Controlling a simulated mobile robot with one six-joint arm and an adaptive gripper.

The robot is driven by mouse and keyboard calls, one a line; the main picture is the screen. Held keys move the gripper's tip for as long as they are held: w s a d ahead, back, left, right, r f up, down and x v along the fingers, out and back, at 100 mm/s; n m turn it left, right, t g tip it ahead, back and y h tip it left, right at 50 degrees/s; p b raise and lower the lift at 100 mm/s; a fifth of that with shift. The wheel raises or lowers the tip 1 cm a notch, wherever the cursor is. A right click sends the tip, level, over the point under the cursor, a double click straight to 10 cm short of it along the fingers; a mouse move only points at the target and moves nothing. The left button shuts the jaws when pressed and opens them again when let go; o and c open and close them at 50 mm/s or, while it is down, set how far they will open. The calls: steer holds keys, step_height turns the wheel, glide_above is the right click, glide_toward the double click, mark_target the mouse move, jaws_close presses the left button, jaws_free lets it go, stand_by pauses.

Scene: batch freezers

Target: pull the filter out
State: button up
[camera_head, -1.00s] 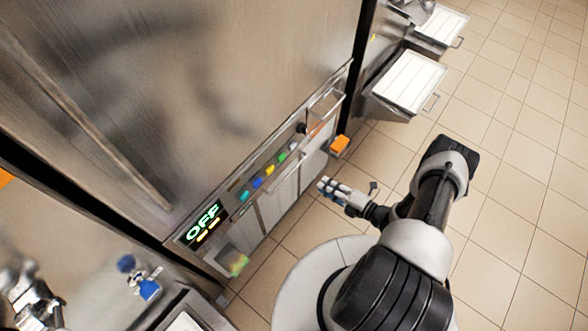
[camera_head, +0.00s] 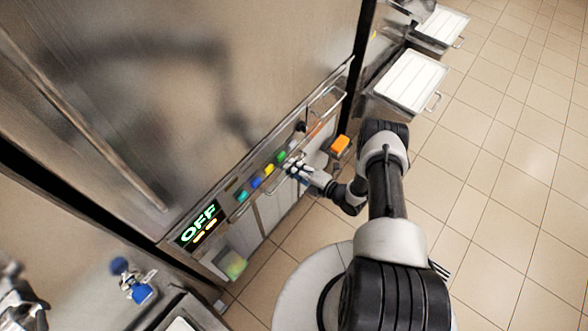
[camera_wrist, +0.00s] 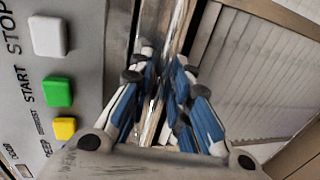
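The louvred, light-coloured panel (camera_wrist: 262,75), which appears to be the filter, fills the right of the wrist view. In the head view it sits low on the machine front (camera_head: 272,212), below the buttons. A shiny metal bar (camera_wrist: 182,22) runs in front of it. My gripper (camera_wrist: 163,62) has its blue-padded fingers on either side of this bar, with narrow gaps showing between them. It looks open. In the head view my gripper (camera_head: 294,168) is at the machine front beside the coloured buttons; contact with the bar cannot be told.
The green START button (camera_wrist: 57,92), white STOP button (camera_wrist: 50,37) and a yellow button (camera_wrist: 64,128) are close left of my fingers. The display (camera_head: 201,222) reads OFF. An orange block (camera_head: 340,144) is to the right. Tiled floor (camera_head: 480,200) is free.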

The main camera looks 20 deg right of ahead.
steer(key=shift+c, duration=0.3)
jaws_close()
stand_by(0.3)
